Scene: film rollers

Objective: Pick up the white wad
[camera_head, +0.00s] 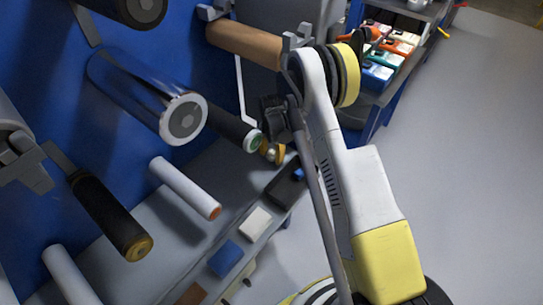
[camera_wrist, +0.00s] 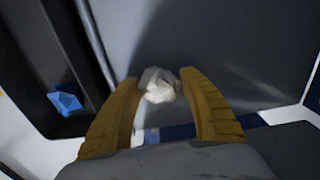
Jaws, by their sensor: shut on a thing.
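The white wad (camera_wrist: 158,85) is a small crumpled lump between the tips of my gripper's two yellow fingers in the wrist view. My gripper (camera_wrist: 160,98) is shut on it, with the fingers at its left and right sides. In the head view my gripper (camera_head: 272,153) is small, beside the end of a dark roller and above the grey ledge. The wad is too small there to make out clearly. Whether it touches the surface behind it cannot be told.
A dark tray (camera_head: 286,184) holds a blue crumpled piece (camera_wrist: 66,100), left of my gripper in the wrist view. A white block (camera_head: 254,223) and a blue block (camera_head: 225,258) lie along the ledge. A dark roller (camera_head: 232,127) and a white roller (camera_head: 185,188) jut from the blue wall.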

